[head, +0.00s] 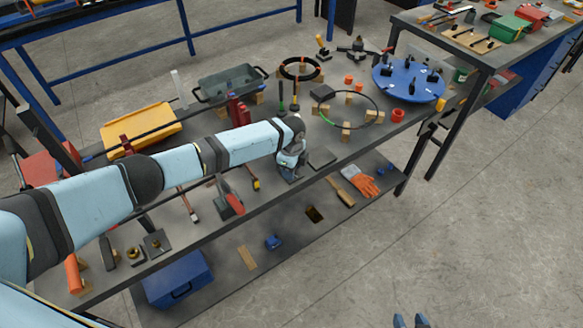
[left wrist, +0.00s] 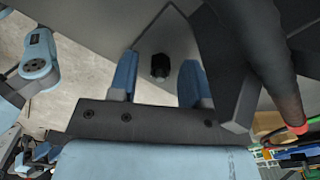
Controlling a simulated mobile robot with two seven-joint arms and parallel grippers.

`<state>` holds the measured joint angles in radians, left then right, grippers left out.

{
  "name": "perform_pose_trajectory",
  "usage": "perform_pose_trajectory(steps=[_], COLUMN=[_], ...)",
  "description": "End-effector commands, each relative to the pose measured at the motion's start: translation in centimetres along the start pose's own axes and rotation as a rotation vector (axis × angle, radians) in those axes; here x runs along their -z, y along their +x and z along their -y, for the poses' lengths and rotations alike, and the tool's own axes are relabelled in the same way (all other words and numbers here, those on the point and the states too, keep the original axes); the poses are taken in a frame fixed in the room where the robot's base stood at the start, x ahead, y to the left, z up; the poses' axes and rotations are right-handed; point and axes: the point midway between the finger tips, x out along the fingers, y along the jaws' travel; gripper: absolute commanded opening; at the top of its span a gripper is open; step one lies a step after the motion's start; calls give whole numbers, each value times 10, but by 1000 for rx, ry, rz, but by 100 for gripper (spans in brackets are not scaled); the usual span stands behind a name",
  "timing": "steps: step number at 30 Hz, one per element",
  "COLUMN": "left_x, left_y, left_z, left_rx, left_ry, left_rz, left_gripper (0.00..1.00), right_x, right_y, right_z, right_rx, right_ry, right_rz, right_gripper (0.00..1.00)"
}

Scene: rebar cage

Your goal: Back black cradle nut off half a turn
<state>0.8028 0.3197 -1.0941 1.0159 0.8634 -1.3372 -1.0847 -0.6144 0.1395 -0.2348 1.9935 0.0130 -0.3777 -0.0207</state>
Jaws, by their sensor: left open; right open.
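In the left wrist view a black nut (left wrist: 160,67) stands on a grey plate (left wrist: 178,48). My left gripper (left wrist: 158,82) is open, with one blue finger on each side of the nut and visible gaps between. I cannot tell how far down the fingers reach along it. In the head view my left gripper (head: 291,174) is low over the front part of the bench, and the nut is hidden there. My right gripper (head: 410,321) shows only its two blue fingertips at the bottom edge, apart and empty, over the floor.
The bench (head: 205,226) is crowded. A red-ended clamp (head: 229,201) is left of my left gripper and a dark flat plate (head: 321,158) right of it. A dark bar (left wrist: 262,50) passes close in the left wrist view. A blue disc (head: 408,83) stands farther right. The right-hand floor is clear.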

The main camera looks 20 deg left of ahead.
Motion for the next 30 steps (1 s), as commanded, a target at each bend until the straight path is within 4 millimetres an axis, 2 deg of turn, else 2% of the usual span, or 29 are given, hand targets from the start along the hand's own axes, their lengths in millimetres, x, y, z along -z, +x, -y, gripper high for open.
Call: perform_pose_trajectory(steps=[5, 15, 21, 25, 30], left_x=[0, 0, 0, 0, 0], left_y=[-15, -90, -124, -134, -138], left_z=[1, 0, 1, 0, 0], left_rx=[2, 4, 3, 0, 0], left_ry=[2, 1, 0, 0, -1], left_rz=[-1, 0, 0, 0, 0], left_gripper=[45, 45, 45, 45, 45], right_x=[0, -2, -3, -4, -4], right_y=[0, 1, 2, 2, 2], right_z=[0, 0, 0, 0, 0], right_rx=[0, 0, 0, 0, 0], right_ry=[0, 0, 0, 0, 0], right_rz=[0, 0, 0, 0, 0], right_gripper=[43, 43, 43, 43, 43])
